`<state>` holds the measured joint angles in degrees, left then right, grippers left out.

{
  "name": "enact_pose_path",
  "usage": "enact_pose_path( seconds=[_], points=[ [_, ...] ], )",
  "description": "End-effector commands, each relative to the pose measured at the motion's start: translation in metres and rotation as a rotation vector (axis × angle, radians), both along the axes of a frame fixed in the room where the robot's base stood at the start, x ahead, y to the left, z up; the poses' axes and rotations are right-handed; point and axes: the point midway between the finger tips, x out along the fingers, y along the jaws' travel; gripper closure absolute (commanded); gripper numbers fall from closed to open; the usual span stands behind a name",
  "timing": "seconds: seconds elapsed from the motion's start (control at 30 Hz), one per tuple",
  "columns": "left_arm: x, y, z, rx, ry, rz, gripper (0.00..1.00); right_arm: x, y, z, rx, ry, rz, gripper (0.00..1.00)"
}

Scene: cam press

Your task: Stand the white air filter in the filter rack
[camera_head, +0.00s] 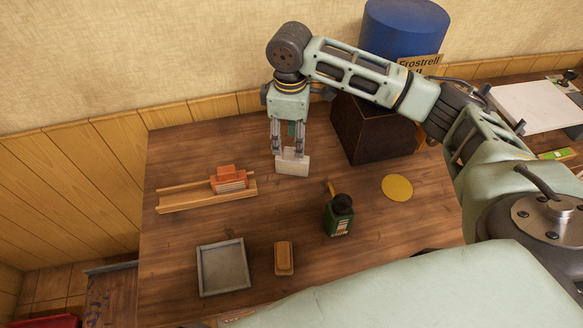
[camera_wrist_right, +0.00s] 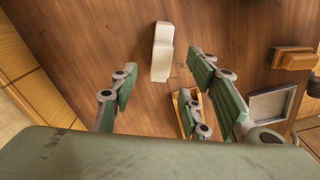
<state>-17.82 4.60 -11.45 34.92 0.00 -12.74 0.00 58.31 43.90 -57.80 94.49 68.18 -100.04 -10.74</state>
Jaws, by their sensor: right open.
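The white air filter (camera_head: 293,168) is a small pale block standing on the wooden table in the head view. In the right wrist view it is the white block (camera_wrist_right: 161,55), seen ahead and between the finger lines. My right gripper (camera_head: 288,151) points down right over it and is open, with its fingertips near the filter's top. I cannot tell whether they touch it. The filter rack (camera_head: 228,199) is a low wooden rack to the left, with an orange filter (camera_head: 228,178) standing at its right part. My left gripper is not in view.
A dark wooden box (camera_head: 372,135) stands close right of my gripper, with a blue drum (camera_head: 403,28) behind. In front are a green bottle (camera_head: 339,218), a yellow disc (camera_head: 397,188), a brown block (camera_head: 284,258) and a grey tray (camera_head: 223,267). The table between filter and rack is clear.

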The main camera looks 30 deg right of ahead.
Motion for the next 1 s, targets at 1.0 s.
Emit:
enact_pose_path(
  seconds=[1.0],
  points=[
    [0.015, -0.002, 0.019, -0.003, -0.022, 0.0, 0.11, -0.005, -0.003, -0.086, -0.001, -0.001, 0.001, 0.58]
  ],
)
